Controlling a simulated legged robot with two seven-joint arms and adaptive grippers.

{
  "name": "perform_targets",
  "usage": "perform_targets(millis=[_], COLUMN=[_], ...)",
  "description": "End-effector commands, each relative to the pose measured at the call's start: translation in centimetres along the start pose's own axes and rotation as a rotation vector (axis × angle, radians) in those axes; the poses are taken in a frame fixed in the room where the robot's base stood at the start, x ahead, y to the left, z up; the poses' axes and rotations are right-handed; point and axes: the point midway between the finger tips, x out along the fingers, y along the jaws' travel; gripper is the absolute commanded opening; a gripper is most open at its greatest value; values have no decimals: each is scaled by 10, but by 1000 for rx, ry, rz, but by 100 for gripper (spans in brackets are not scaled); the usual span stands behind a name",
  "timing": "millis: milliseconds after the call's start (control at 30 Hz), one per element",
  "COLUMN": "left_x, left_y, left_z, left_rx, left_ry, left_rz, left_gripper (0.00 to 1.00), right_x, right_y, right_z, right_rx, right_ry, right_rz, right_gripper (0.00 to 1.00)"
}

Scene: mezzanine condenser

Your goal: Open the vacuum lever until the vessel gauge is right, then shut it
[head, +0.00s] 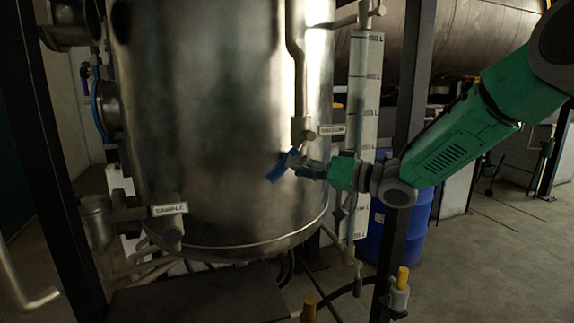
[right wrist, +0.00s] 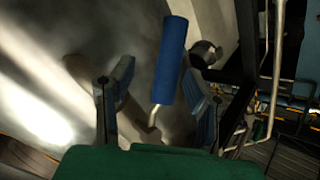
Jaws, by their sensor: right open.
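The vacuum lever has a blue handle (head: 283,165) on the front of the steel vessel (head: 215,120), just below the VACUUM label (head: 332,130). The handle slants down to the left. My right gripper (head: 304,167) comes in from the right, close to it. In the right wrist view the blue handle (right wrist: 172,60) and its bent metal stem show between the spread fingers of my right gripper (right wrist: 160,78), with gaps either side. The tall level gauge (head: 366,85) with L marks stands right of the vessel; its reading is too small to tell. My left gripper is out of view.
A SAMPLE valve (head: 170,210) sits low on the vessel. A dark post (head: 412,120) stands right of the gauge, near my right arm. A blue drum (head: 415,225) stands behind it. Yellow-topped fittings (head: 402,276) are below. Open floor lies at right.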

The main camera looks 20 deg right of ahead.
Motion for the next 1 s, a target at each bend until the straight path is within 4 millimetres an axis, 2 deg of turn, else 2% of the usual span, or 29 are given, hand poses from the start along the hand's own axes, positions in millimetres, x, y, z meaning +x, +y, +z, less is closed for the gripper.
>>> perform_targets(millis=[100, 200, 567, 700, 1000], left_x=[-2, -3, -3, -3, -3], left_y=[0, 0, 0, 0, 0], left_z=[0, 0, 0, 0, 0], left_rx=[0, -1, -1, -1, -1], left_ry=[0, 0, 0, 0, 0], left_rz=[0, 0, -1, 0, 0], left_gripper=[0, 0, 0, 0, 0], right_x=[19, 29, 29, 28, 29], right_y=[-2, -4, 1, 2, 0], right_z=[1, 2, 0, 0, -1], right_rx=[-2, -2, 1, 2, 2], right_ry=[-4, -4, 1, 1, 4], right_rz=[1, 2, 0, 0, 2], right_gripper=[44, 44, 44, 0, 0])
